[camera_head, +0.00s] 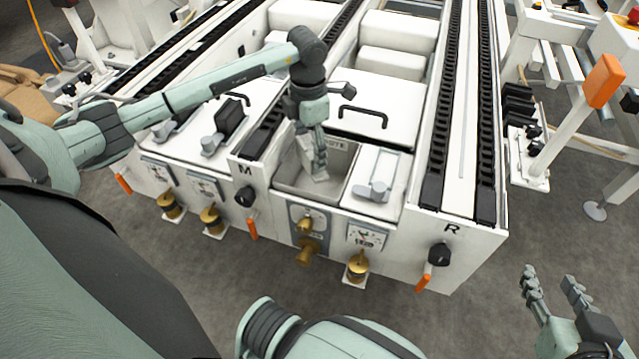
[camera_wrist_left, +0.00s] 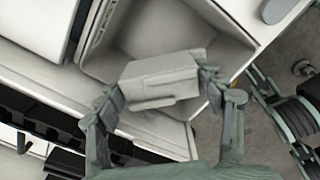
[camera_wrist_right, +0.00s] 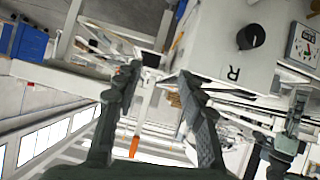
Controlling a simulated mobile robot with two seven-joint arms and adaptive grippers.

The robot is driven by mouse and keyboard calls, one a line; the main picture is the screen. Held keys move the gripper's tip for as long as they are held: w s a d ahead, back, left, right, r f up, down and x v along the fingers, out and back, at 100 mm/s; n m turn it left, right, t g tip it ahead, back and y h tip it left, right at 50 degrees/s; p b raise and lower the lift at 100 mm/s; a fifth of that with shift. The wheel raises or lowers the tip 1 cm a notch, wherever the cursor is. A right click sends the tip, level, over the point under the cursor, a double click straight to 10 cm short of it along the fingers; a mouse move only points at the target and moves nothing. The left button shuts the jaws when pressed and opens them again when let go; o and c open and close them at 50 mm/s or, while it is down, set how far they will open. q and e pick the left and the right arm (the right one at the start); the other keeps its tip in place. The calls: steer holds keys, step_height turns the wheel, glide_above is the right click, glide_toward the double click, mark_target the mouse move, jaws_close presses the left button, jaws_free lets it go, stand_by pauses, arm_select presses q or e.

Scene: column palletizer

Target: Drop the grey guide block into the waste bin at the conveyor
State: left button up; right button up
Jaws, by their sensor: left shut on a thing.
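The waste bin (camera_head: 338,190) is a square grey opening set into the conveyor front, with partly covered lettering on its far wall. My left gripper (camera_head: 318,165) reaches down over the bin and is shut on the grey guide block (camera_head: 319,173). In the left wrist view the block (camera_wrist_left: 158,80) sits between the two fingers (camera_wrist_left: 160,92), with the bin's inside walls (camera_wrist_left: 185,28) around and behind it. I cannot tell how far below the rim the block hangs. My right gripper (camera_head: 552,290) is open and empty, right of the conveyor, away from the bin.
A white lid with a black handle (camera_head: 362,115) lies behind the bin. Black roller tracks (camera_head: 443,110) run along the right. Knobs and orange levers (camera_head: 423,283) stick out in front.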

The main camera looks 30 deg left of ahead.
arm_select(q)
steer(key=shift+f, duration=0.3)
arm_select(e)
steer(key=shift+w+a+r+t+y, duration=0.2)
steer(key=shift+a+r+t, duration=0.15)
steer(key=shift+r, duration=0.1)
steer(key=shift+w+a+r+t+y, duration=0.2)
steer(key=shift+a+r+t, duration=0.05)
steer(key=shift+a+r, duration=0.15)
arm_select(q)
steer(key=o, duration=1.3)
steer(key=shift+c, duration=0.2)
steer(key=shift+r, duration=0.15)
arm_select(e)
steer(key=shift+d, duration=0.1)
arm_select(q)
step_height(320, 180, up, 12)
steer(key=shift+s+f, duration=0.1)
steer(key=shift+f, duration=0.1)
arm_select(e)
steer(key=shift+s, duration=0.1)
